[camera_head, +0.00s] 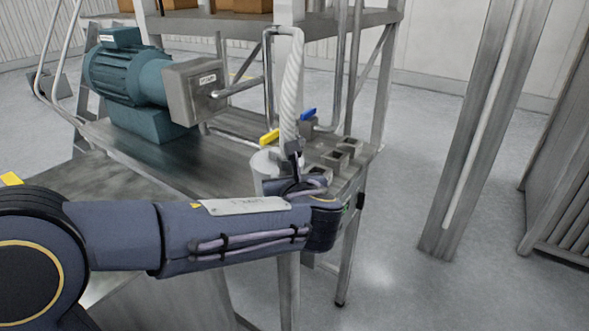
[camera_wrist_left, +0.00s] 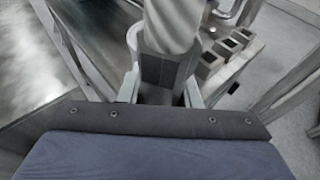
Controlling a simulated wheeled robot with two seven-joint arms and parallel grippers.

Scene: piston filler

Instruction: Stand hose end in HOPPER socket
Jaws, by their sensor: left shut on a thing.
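The white ribbed hose (camera_head: 290,85) loops down from the pipework, and its lower end is at my left gripper (camera_head: 295,165). In the left wrist view the hose (camera_wrist_left: 172,25) runs into a dark square end piece (camera_wrist_left: 165,70). My left gripper (camera_wrist_left: 162,92) is shut on this hose end, with a finger on each side. Square grey sockets (camera_head: 335,160) stand in a row on the bench just right of the gripper; they also show in the left wrist view (camera_wrist_left: 222,50). I cannot read which one is HOPPER. The hose end's underside is hidden. My right gripper is not in view.
A yellow-handled valve (camera_head: 270,137) and a blue-handled valve (camera_head: 308,113) are close to the hose. A teal motor (camera_head: 125,75) with a grey box (camera_head: 195,90) stands on the metal bench (camera_head: 225,150). A steel post (camera_head: 480,130) rises at the right, with open floor before it.

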